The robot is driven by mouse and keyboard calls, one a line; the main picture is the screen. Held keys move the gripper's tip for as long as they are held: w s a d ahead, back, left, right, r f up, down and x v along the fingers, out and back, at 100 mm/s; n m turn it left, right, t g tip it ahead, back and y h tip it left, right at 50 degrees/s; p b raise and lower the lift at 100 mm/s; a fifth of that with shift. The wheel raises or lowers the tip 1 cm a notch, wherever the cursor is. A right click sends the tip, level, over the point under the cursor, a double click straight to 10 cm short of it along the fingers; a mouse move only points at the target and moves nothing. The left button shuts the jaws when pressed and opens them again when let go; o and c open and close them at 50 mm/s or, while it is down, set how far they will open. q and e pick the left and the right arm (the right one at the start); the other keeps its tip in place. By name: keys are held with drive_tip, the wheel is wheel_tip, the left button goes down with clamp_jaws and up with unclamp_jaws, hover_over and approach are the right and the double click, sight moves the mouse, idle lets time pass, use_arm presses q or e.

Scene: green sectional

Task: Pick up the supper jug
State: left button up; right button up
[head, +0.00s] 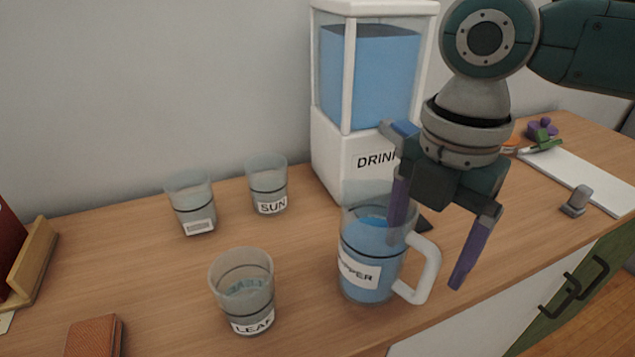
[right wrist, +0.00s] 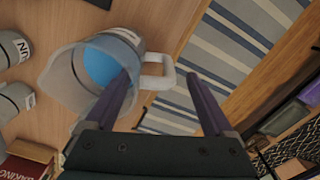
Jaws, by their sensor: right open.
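The supper jug (head: 368,262) stands upright on the wooden counter, a clear jug with blue liquid, a label ending in "PPER" and a white handle (head: 428,268) on its right. My right gripper (head: 430,235) is open above the jug. In the head view one purple finger overlaps the jug's upper part and the other is to the right of the handle. In the right wrist view the jug (right wrist: 112,68) shows beyond the open fingers (right wrist: 165,85), with its handle between the fingertips. I cannot tell whether a finger touches the jug. My left gripper is not in view.
A drink dispenser (head: 325,150) with blue liquid stands behind the jug. Glasses labelled SUN (head: 268,188) and LEAF (head: 243,290), plus another glass (head: 191,205), stand to the left. A white board (head: 580,180) and grey block (head: 576,200) lie right. The counter's front edge is near the jug.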

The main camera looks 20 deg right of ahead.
drive_tip(key=shift+f, duration=0.15)
clamp_jaws()
idle(0.6)
